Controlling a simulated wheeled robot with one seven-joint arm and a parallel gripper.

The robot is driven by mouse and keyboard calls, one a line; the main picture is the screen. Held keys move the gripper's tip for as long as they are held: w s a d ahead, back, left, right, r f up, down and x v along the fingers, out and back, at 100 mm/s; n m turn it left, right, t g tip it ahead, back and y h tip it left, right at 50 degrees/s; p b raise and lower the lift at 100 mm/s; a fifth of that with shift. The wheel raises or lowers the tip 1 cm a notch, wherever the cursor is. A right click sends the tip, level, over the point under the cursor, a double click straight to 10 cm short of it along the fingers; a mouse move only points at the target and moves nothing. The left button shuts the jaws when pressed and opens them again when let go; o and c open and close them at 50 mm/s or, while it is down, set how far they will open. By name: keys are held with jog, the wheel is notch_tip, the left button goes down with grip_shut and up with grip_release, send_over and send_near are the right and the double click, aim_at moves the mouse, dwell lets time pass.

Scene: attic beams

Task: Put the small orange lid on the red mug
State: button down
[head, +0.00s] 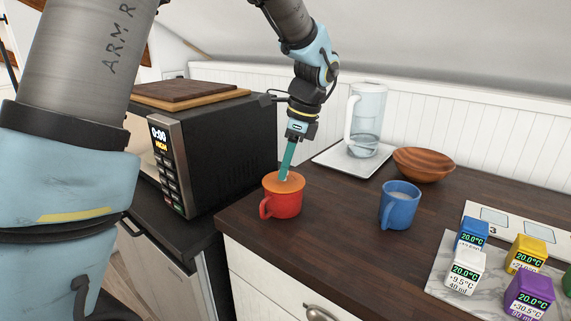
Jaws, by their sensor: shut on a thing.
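The red mug (281,204) stands upright on the dark wooden counter near its left front, with its handle towards the lower left. The small orange lid (272,182) lies over the mug's mouth and looks about level. My gripper (285,177) points down from above, its teal fingers at the middle of the lid, shut on the lid's small pale knob. The fingers hide most of the knob. I cannot tell whether the lid rests fully on the rim.
A black microwave (235,140) stands left of the mug. A blue mug (399,206), a wooden bowl (423,164) and a water pitcher (366,120) on a white tray (331,158) stand to the right. Several coloured cubes, including a purple one (529,294), sit at the far right.

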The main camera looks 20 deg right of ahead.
jog(key=shift+f, duration=0.1)
dwell(0.3)
jog(key=shift+c, duration=0.6)
grip_release()
jog(key=shift+r+p, duration=3.4)
jog(key=shift+r, duration=0.15)
